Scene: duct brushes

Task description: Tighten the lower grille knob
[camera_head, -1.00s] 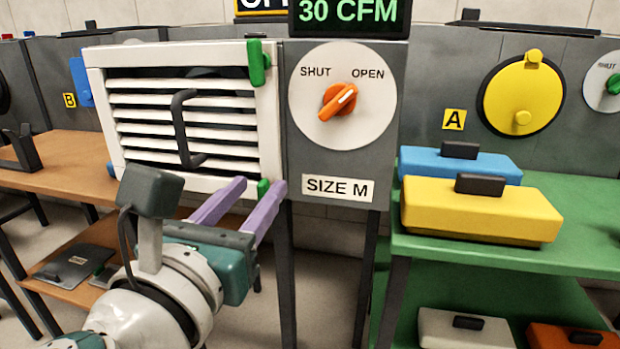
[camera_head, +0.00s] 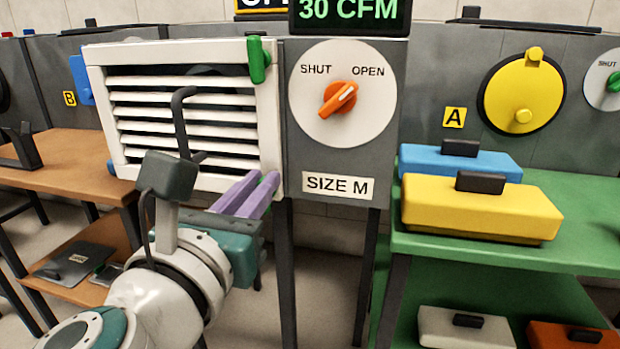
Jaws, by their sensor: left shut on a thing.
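The white louvred grille (camera_head: 190,183) is on the front of a grey unit, with a black handle (camera_head: 181,125) across its slats. Its upper green knob (camera_head: 258,60) stands upright at the top right corner. The lower green knob (camera_head: 264,179) is at the bottom right corner, mostly hidden by my fingers. My left gripper (camera_head: 261,176) has purple fingers and is shut on the lower knob. My right gripper is not in view.
Right of the grille is a dial with an orange knob (camera_head: 338,98) and a "SIZE M" label (camera_head: 338,186). A green table (camera_head: 580,230) at right holds blue (camera_head: 470,165) and yellow (camera_head: 480,207) boxes. A brown bench (camera_head: 65,165) stands at left.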

